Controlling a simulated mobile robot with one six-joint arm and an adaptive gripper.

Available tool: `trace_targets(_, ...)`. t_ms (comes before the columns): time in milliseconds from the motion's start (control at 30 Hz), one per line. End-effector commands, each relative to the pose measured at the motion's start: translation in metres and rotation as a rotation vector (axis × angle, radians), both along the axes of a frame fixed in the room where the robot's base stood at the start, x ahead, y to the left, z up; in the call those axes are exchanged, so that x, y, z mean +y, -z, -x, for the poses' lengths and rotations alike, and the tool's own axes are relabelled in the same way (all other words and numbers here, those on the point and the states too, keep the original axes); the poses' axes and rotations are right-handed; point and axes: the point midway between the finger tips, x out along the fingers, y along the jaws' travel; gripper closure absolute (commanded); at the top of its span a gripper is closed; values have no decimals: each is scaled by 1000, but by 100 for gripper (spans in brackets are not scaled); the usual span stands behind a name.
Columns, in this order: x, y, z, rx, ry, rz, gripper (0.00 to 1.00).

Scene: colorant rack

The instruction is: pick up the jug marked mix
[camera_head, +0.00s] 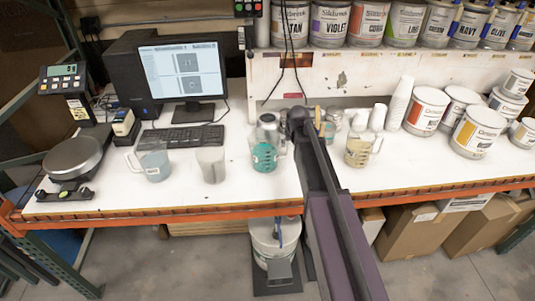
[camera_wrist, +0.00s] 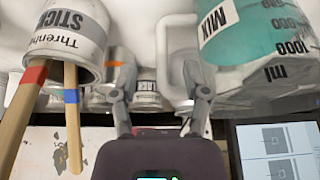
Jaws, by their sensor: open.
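The jug marked MIX (camera_head: 264,157) holds teal liquid and stands on the white bench, right of the clear jug, in the head view. In the wrist view, which looks upside down, this jug (camera_wrist: 258,45) fills the top right, with its MIX label and ml marks showing. Its pale handle (camera_wrist: 163,50) reaches between my fingers. My gripper (camera_wrist: 158,72) is open, with one finger on each side of the handle; I cannot tell whether either touches it. In the head view my gripper (camera_head: 297,119) is just right of the jug, and my arm hides part of it.
A can marked STICK (camera_wrist: 72,30) with wooden sticks stands close on the other side of my gripper. A pale-blue jug (camera_head: 153,162), a clear jug (camera_head: 211,164) and a yellowish jug (camera_head: 358,152) share the bench. The monitor (camera_head: 184,70) and paint cans (camera_head: 425,108) stand further off.

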Motion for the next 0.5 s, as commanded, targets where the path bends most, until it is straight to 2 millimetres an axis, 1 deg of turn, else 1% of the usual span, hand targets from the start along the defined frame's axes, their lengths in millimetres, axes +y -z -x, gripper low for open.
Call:
trace_targets(33, 0, 6, -2, 0, 0, 0, 40)
trace_targets(200, 2, 20, -8, 0, 0, 0, 40)
trace_targets(500, 3, 39, -16, 0, 0, 0, 40)
